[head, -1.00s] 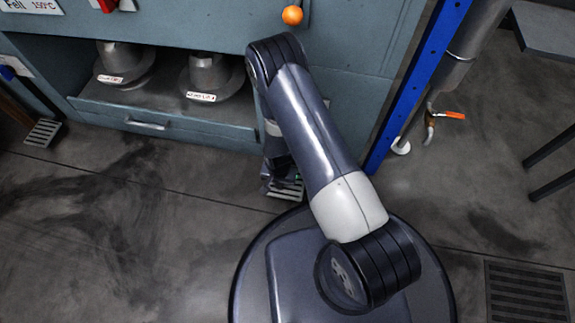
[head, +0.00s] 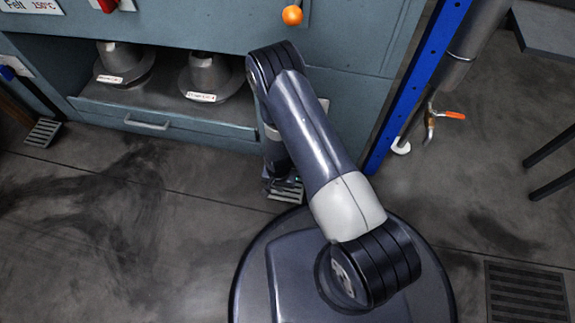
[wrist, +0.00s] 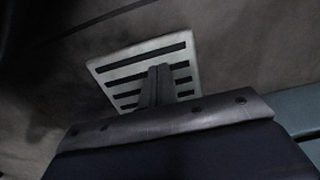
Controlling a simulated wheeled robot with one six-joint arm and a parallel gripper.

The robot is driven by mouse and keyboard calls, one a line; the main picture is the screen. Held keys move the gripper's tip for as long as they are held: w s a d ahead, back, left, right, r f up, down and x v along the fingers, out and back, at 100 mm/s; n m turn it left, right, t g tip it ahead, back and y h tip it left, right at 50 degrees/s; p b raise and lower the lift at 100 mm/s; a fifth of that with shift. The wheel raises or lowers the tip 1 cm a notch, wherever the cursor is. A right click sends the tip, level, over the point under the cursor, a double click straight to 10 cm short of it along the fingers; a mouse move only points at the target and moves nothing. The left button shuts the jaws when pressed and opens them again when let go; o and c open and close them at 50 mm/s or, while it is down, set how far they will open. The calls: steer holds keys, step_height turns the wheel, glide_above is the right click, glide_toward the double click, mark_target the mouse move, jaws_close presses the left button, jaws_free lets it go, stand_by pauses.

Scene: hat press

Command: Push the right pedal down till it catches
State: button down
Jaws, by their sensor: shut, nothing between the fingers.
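The right pedal (head: 288,192) is a pale plate with dark slots, low in front of the cabinet and mostly behind my arm in the head view. In the wrist view the pedal (wrist: 125,73) fills the middle. My gripper (wrist: 159,70) is shut and empty, its fingers pointing at the slotted face and overlapping its middle. The fingertips look on or very close to the plate; contact is hard to tell. In the head view the gripper is largely hidden by my forearm. Whether the pedal is caught does not show.
The left pedal (head: 43,132) stands at the far left. The cabinet shelf holds two metal hat forms (head: 122,66) (head: 208,75) above a drawer handle (head: 147,124). A blue post (head: 412,95) and a pipe with an orange-handled valve (head: 448,115) stand right of my arm. The floor left is clear.

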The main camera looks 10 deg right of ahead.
steer(key=shift+r+p, duration=1.95)
steer(key=shift+r, duration=1.1)
